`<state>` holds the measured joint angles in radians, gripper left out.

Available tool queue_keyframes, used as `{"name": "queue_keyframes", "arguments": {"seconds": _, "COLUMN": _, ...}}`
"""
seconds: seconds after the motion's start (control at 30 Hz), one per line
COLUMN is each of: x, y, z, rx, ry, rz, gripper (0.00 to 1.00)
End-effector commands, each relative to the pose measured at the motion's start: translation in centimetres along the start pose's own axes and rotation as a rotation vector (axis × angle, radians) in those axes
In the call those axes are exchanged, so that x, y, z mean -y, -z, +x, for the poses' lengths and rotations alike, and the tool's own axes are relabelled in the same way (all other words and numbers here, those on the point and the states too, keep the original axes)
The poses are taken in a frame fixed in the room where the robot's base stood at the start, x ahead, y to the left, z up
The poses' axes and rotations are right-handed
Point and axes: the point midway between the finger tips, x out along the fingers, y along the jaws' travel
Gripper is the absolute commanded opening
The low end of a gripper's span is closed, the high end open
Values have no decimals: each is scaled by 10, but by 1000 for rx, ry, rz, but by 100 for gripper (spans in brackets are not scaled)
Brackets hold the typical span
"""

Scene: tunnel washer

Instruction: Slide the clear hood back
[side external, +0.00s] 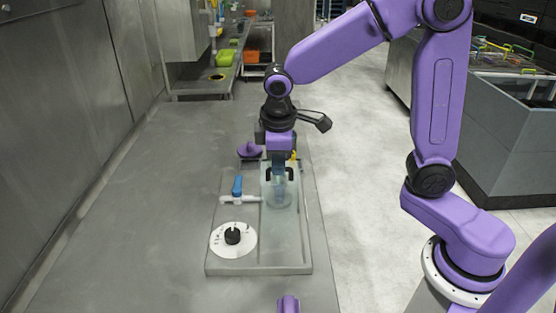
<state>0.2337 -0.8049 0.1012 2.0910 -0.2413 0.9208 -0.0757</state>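A washer unit stands on the grey bench, with a long pale, glassy channel (285,245) along its right side. The clear hood seems to be the see-through part (281,196) over this channel, just below my gripper; its edges are hard to make out. A dark handle-like piece (268,175) shows at its top, on both sides of my fingers. My gripper (279,172) points down at this piece. The fingers overlap it in the picture, and I cannot tell whether they touch or grip it.
A white dial with a black knob (232,236) and a blue-handled tap (237,187) are left of the channel. A purple knob (249,150) is behind. The bench left of the unit is clear.

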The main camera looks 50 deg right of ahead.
Motion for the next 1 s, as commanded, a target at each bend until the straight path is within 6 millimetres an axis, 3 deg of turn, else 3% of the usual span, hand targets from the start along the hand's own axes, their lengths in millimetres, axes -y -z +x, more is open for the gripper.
{"name": "queue_keyframes", "arguments": {"seconds": 0.17, "x": 9, "y": 1, "z": -2, "rx": -1, "ry": 0, "rz": -3, "gripper": 0}}
{"name": "queue_keyframes", "arguments": {"seconds": 0.5, "x": 90, "y": 2, "z": -19, "rx": -5, "ry": 1, "rz": -10, "gripper": 0}}
{"name": "queue_keyframes", "arguments": {"seconds": 0.7, "x": 126, "y": 3, "z": -26, "rx": -6, "ry": 1, "rz": -6, "gripper": 0}}
{"name": "queue_keyframes", "arguments": {"seconds": 1.0, "x": 138, "y": 2, "z": -29, "rx": -6, "ry": 4, "rz": 0, "gripper": 0}}
